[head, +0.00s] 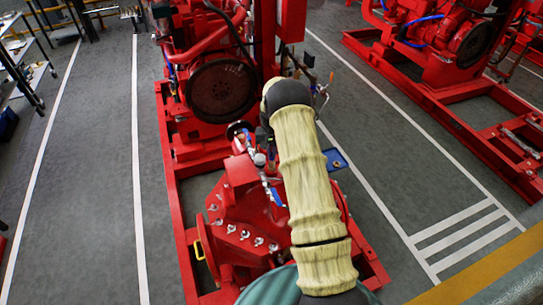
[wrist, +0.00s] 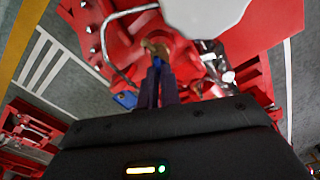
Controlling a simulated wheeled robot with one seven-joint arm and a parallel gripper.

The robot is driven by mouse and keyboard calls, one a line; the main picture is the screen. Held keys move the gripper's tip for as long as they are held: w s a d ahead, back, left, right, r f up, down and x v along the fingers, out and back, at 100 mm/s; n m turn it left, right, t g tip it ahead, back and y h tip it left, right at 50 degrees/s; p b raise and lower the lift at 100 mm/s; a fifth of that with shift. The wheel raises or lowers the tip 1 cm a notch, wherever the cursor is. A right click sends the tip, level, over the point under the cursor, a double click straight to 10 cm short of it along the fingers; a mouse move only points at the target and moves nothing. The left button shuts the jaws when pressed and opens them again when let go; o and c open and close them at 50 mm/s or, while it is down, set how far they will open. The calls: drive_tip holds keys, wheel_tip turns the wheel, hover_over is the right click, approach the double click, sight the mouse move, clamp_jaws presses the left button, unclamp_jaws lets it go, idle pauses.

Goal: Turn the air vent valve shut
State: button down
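In the wrist view, the two dark fingers of my gripper (wrist: 157,85) point up the picture and lie close together. A small brass fitting (wrist: 155,47) is just beyond their tips, with a bit of blue at the tips that looks like a valve lever. I take this for the air vent valve, on the red pump body. Whether the fingers press on the blue part is too small to tell. In the head view, my arm hides my gripper. Blue levers show there on the pipework (head: 277,197) left of my arm.
The red pumpset (head: 240,195) with bolted casing fills the middle. A pale round part (wrist: 205,12) and a bent metal pipe (wrist: 115,35) are close to my fingers. A blue tray-like piece (head: 335,159) lies right of my arm. Grey floor (head: 90,190) is clear at left.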

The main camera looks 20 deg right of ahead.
drive_tip(key=m+b, duration=0.3)
drive_tip(key=m, duration=0.3)
drive_tip(key=shift+f+m, duration=0.1)
drive_tip(key=shift+m, duration=0.2)
drive_tip(key=m, duration=0.6)
drive_tip(key=shift+a+m+b, duration=0.1)
drive_tip(key=shift+m+b, duration=0.2)
drive_tip(key=shift+b, duration=0.05)
drive_tip(key=c, duration=1.6)
unclamp_jaws()
wheel_tip(320, 180, up, 18)
drive_tip(key=b, duration=0.3)
drive_tip(key=shift+f, duration=0.15)
